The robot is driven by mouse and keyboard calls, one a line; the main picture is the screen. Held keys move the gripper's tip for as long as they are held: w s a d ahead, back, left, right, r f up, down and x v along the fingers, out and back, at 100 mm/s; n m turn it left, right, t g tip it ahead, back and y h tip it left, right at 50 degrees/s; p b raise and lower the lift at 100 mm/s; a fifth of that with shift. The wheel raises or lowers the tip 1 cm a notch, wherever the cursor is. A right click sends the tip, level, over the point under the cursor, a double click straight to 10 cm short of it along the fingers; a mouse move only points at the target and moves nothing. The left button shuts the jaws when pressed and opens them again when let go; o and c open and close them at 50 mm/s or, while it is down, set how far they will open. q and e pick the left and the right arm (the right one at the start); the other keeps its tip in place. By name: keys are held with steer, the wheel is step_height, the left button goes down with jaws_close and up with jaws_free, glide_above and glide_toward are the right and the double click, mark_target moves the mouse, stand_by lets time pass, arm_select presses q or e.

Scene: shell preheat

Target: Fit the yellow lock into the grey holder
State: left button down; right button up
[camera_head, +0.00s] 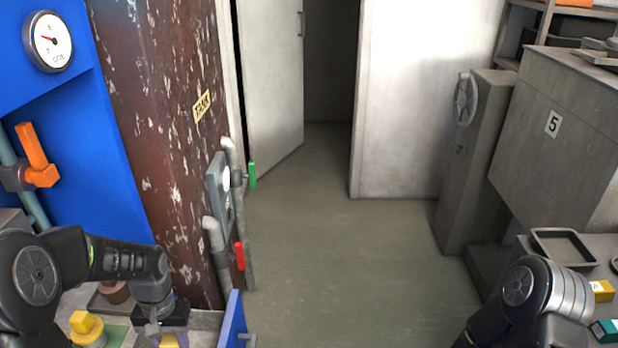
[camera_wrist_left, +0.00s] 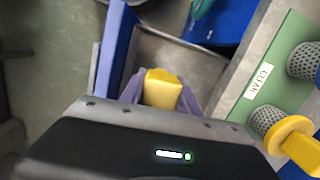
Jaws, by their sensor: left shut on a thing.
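My left gripper (camera_wrist_left: 160,98) is shut on a yellow block, which I take to be the yellow lock (camera_wrist_left: 163,86); its purplish fingers sit on either side of it. In the head view the yellow lock (camera_head: 170,342) shows only partly at the bottom edge, under my left wrist. A second yellow piece (camera_wrist_left: 298,138) sits on a grey mesh cylinder (camera_wrist_left: 265,118) on a green mat; this yellow piece also shows in the head view (camera_head: 86,324). I cannot make out which thing is the grey holder. My right gripper is out of view; only its arm shows.
The green mat (camera_wrist_left: 246,104) has a CLEAN label. A blue panel (camera_head: 233,322) edges the left worktop. Pipes with a red handle (camera_head: 240,256) and a green handle (camera_head: 252,175) stand beyond it. A yellow box (camera_head: 601,290) and teal box (camera_head: 606,331) lie at right. The middle floor is clear.

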arm_select(q)
steer(key=w+d+r+m+p, duration=0.1)
steer(key=w+d+r, duration=0.9)
steer(key=d+r, duration=0.1)
steer(key=shift+d+r+p, duration=0.2)
steer(key=shift+d+p, duration=0.1)
steer(key=shift+d, duration=0.4)
steer(key=shift+w, duration=0.1)
